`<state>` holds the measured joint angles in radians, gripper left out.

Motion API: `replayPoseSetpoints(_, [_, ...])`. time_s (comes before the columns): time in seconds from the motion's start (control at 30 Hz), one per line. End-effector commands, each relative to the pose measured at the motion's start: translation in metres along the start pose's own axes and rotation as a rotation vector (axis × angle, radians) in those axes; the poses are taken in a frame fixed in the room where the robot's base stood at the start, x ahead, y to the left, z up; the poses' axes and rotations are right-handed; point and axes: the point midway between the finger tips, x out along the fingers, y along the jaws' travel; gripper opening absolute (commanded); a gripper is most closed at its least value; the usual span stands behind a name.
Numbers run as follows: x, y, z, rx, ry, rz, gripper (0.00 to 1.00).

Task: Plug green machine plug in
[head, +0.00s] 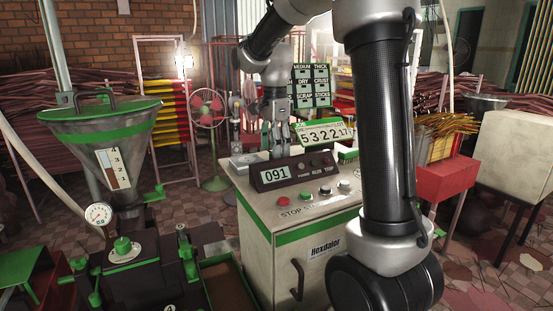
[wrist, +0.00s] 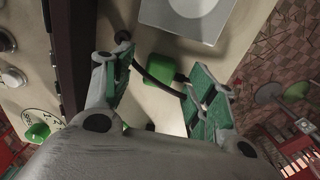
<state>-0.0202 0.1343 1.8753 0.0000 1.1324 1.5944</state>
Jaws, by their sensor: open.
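The green plug (wrist: 166,67) shows in the wrist view as a small green block on the pale cabinet top, with a black cable curving beside it. My gripper (wrist: 157,68) is open, its green-padded fingers on either side of the plug and part of the cable. I cannot tell whether either finger touches it. In the head view my gripper (head: 276,140) points down over the cabinet top, behind the 091 display. A pale square plate with a round centre (wrist: 186,16) lies beyond the fingertips; whether it is the socket is unclear. The plug is not distinguishable in the head view.
The cabinet (head: 300,250) carries a 091 display (head: 277,175), buttons and a number counter (head: 325,133). A green-rimmed hopper machine (head: 100,125) stands at left. A red stand (head: 445,180) with incense sticks is at right.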

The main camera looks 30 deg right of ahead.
Motion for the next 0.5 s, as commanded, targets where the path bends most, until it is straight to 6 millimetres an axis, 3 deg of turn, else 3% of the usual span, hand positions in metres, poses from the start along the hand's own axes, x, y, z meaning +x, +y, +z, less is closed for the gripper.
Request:
replayPoseSetpoints(0.13, [0.0132, -0.0003, 0.0003, 0.0, 0.0, 0.0, 0.57])
replayPoseSetpoints(0.47, [0.0144, -0.0005, 0.0003, 0.0, 0.0, -0.001, 0.57])
replayPoseSetpoints(0.5, [0.0144, -0.0005, 0.0003, 0.0, 0.0, -0.001, 0.54])
